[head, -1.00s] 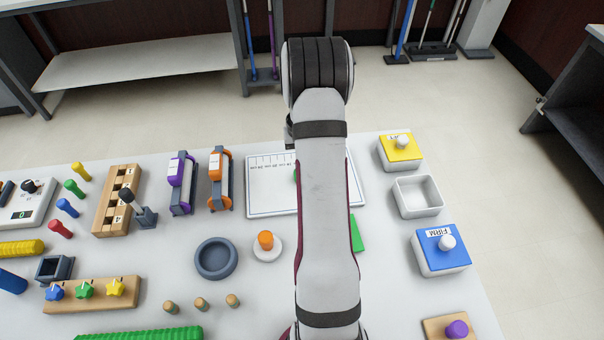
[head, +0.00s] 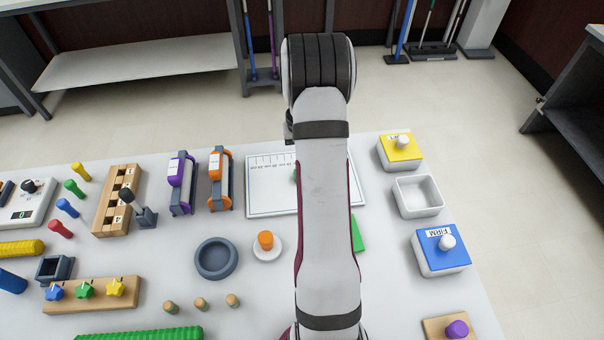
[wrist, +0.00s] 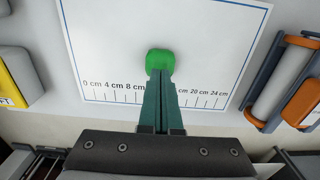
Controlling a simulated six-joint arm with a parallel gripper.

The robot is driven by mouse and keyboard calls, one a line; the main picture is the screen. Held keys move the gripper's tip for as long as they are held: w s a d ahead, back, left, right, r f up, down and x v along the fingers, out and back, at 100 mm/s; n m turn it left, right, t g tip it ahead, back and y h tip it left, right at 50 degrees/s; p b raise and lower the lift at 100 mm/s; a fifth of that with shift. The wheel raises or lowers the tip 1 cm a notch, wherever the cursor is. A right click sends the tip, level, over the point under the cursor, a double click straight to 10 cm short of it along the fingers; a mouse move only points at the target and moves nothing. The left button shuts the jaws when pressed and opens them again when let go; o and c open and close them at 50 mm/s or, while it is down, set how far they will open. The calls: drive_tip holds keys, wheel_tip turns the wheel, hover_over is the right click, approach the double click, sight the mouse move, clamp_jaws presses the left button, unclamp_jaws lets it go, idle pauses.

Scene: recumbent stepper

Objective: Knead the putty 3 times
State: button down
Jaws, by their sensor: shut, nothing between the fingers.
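The putty is a small green lump (wrist: 160,61) on the white ruled board (wrist: 205,45) in the wrist view. In the head view only a sliver of the putty shows beside my arm; the rest is hidden behind it. My gripper (wrist: 160,80) is shut, its two dark green fingers together, with the tips at the putty's near edge. I cannot tell whether they touch or press it. In the head view my arm covers the right part of the board (head: 270,205) and hides the gripper.
An open white box (head: 418,213) stands right of the board, between a yellow-lidded box (head: 400,148) and a blue-lidded box marked FIRM (head: 441,262). Orange (head: 220,185) and purple (head: 182,190) devices stand left of the board. A grey bowl (head: 216,275) sits nearer.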

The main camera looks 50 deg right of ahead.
drive_tip(key=shift+f, duration=0.15)
drive_tip(key=shift+f, duration=0.45)
drive_tip(key=shift+f, duration=0.1)
drive_tip(key=shift+f, duration=0.15)
idle(0.8)
drive_tip(key=shift+r, duration=0.8)
drive_tip(key=shift+f, duration=0.15)
drive_tip(key=shift+f, duration=0.45)
drive_tip(key=shift+f, duration=0.3)
idle(0.5)
